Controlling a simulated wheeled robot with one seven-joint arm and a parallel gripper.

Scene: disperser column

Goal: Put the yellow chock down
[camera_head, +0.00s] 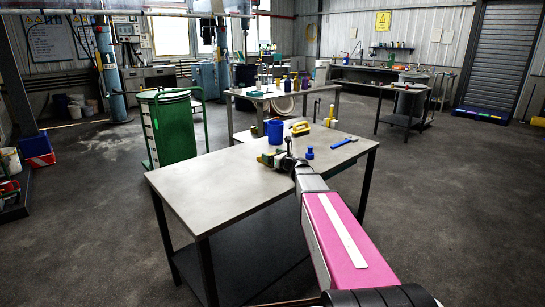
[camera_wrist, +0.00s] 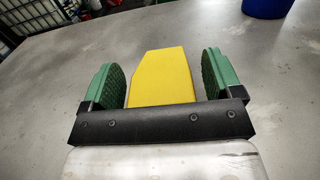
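The yellow chock (camera_wrist: 163,77) lies between the two green fingers of my gripper (camera_wrist: 164,80) in the wrist view. A narrow gap shows on each side of it, so the fingers stand open around it. In the head view, my gripper (camera_head: 274,159) is low over the grey table (camera_head: 205,190), near its far edge. The chock shows there only as a small yellow patch (camera_head: 264,159) beside the green fingers. It appears to rest on the tabletop, though its underside is hidden.
A blue container (camera_head: 275,132) stands just beyond my gripper. A yellow-handled item (camera_head: 300,128), a small blue object (camera_head: 309,153) and a blue tool (camera_head: 344,142) are on the table's far and right parts. The near left of the tabletop is clear.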

